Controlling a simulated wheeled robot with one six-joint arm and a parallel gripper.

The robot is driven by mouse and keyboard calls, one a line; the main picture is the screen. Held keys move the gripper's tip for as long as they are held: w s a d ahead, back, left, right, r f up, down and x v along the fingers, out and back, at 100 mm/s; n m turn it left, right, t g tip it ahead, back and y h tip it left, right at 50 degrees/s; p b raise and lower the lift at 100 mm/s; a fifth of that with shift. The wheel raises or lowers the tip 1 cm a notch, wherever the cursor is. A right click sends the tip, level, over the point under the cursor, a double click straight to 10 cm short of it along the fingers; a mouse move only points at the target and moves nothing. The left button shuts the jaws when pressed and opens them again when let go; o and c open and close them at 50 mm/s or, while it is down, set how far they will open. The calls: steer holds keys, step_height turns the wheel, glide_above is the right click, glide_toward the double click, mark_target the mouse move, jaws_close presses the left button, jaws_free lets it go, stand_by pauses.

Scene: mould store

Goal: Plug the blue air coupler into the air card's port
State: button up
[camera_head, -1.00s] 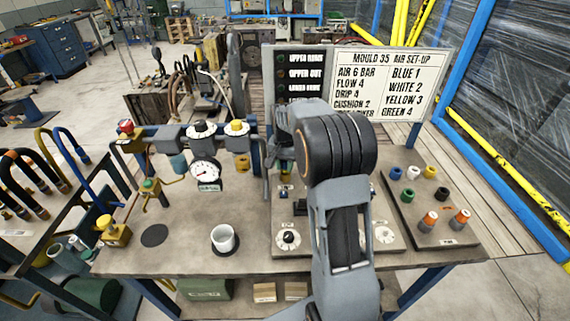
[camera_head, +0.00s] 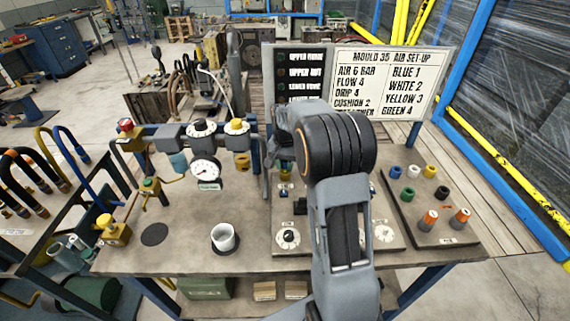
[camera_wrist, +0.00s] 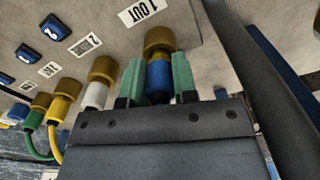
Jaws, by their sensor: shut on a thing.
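In the wrist view my gripper (camera_wrist: 158,78) has its two green fingers shut on the blue air coupler (camera_wrist: 158,88). The coupler sits in line with a brass port (camera_wrist: 159,40) beside the "1 OUT" label, on the pale face of the air card (camera_wrist: 205,55). The coupler's end meets the brass, with no clear gap showing; I cannot tell whether it is fully seated. In the head view my arm hides the gripper and the coupler.
Beside this port, white (camera_wrist: 95,95), yellow (camera_wrist: 57,112) and green (camera_wrist: 34,118) couplers sit at other brass ports. A dark bar crosses close on the right. On the bench are a white cup (camera_head: 224,238), a gauge (camera_head: 205,172) and a board of coloured caps (camera_head: 447,236).

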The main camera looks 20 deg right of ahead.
steer(key=shift+f, duration=0.45)
stand_by(0.3)
jaws_close()
steer(key=o, duration=1.4)
jaws_free()
steer(key=shift+r, duration=0.1)
steer(key=shift+r+p, duration=2.8)
steer(key=shift+r, duration=0.95)
